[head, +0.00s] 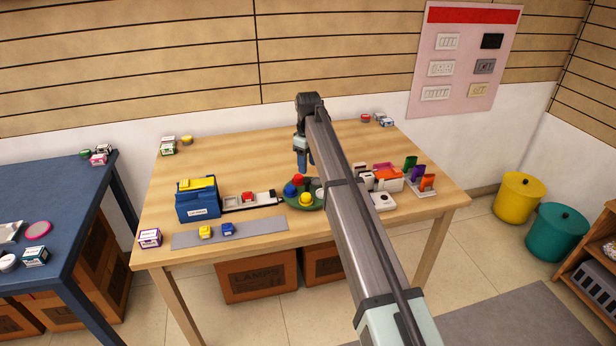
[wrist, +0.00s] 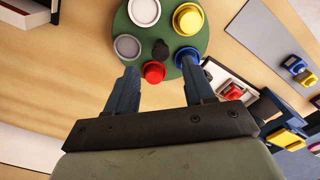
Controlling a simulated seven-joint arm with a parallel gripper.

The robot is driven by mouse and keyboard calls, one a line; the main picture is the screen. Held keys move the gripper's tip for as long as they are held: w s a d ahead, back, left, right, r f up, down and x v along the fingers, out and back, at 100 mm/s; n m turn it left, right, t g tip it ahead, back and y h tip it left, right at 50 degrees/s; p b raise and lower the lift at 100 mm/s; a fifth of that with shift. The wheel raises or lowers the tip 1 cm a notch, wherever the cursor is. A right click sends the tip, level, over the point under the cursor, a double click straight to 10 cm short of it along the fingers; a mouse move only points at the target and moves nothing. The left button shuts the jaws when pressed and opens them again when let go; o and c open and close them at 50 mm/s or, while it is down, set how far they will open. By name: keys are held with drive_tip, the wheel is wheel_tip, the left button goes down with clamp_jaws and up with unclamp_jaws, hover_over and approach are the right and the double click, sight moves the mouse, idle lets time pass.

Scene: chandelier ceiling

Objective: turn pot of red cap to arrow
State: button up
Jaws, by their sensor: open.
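The red-capped pot (head: 298,180) stands on a round green base with other pots. In the wrist view the red cap (wrist: 153,72) lies between and just beyond my two fingertips. My gripper (wrist: 160,82) is open, with one finger on each side of the red cap; I cannot tell whether either touches. In the head view my gripper (head: 304,165) hangs above the back of the green base (head: 320,203). Yellow (wrist: 187,20), blue (wrist: 187,56), white (wrist: 144,10) and grey (wrist: 127,46) pots ring a dark central knob (wrist: 160,48). I see no arrow clearly.
A blue box (head: 197,202) with a yellow top and a tray (head: 265,200) stand left of the base. A grey mat (head: 265,235) with small yellow and blue items lies in front. White and orange boxes (head: 388,180) stand to the right. The table's back middle is clear.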

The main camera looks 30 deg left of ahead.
sight(308, 180)
drive_tip(key=shift+f, duration=2.85)
clamp_jaws()
